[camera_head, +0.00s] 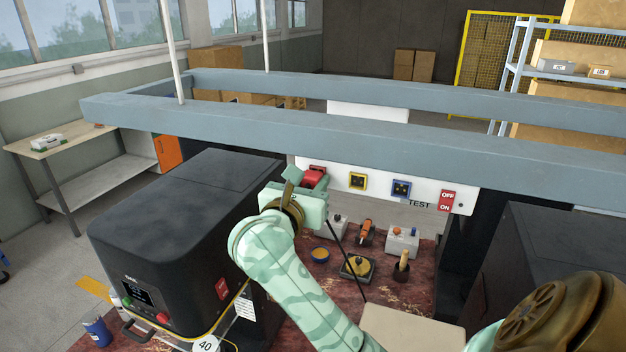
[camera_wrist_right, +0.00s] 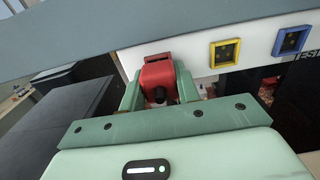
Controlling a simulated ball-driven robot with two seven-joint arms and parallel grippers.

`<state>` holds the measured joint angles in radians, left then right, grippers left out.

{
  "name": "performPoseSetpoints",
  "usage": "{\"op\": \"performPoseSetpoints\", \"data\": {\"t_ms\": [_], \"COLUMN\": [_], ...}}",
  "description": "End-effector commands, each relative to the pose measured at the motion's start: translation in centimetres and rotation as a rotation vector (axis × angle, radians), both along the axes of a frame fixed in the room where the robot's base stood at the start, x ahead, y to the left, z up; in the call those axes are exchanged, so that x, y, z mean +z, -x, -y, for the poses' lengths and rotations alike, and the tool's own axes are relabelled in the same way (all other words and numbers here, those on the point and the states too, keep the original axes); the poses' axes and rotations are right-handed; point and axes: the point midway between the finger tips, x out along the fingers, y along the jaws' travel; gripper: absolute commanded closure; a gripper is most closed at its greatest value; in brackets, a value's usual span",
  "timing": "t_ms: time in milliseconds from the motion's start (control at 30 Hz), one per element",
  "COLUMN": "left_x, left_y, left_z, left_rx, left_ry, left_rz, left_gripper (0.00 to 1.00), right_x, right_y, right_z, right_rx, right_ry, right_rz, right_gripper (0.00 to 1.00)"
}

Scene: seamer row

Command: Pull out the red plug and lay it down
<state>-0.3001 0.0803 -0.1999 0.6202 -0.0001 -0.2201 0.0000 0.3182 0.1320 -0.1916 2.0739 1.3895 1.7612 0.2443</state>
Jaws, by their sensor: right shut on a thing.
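The red plug (camera_head: 314,178) is at the left end of the white socket panel (camera_head: 430,190) in the head view. My right gripper (camera_head: 303,190) is at the panel and shut on the plug. In the right wrist view the red plug (camera_wrist_right: 160,80) sits between the two green fingers, its dark rear end facing the camera. A red edge shows behind it at the panel face; I cannot tell how deep the plug sits. A yellow socket (camera_head: 358,181) and a blue socket (camera_head: 401,189) are to its right. My left gripper is not in view.
A red OFF/ON switch (camera_head: 447,201) is at the panel's right end. A black machine (camera_head: 185,240) stands left; a grey beam (camera_head: 370,140) crosses above.

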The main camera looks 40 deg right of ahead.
Motion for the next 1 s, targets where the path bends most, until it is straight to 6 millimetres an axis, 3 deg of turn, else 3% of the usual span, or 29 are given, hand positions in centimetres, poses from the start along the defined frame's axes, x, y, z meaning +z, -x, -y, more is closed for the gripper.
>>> {"op": "performPoseSetpoints", "data": {"t_ms": [1000], "left_x": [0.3], "left_y": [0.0], "left_z": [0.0], "left_rx": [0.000], "left_ry": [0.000], "left_rz": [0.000], "left_gripper": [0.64], "right_x": [-0.1], "right_y": [1.9], "right_z": [-3.7], "right_rx": [0.001], "right_ry": [-0.001], "right_rz": [-0.002], "right_gripper": [1.00]}}
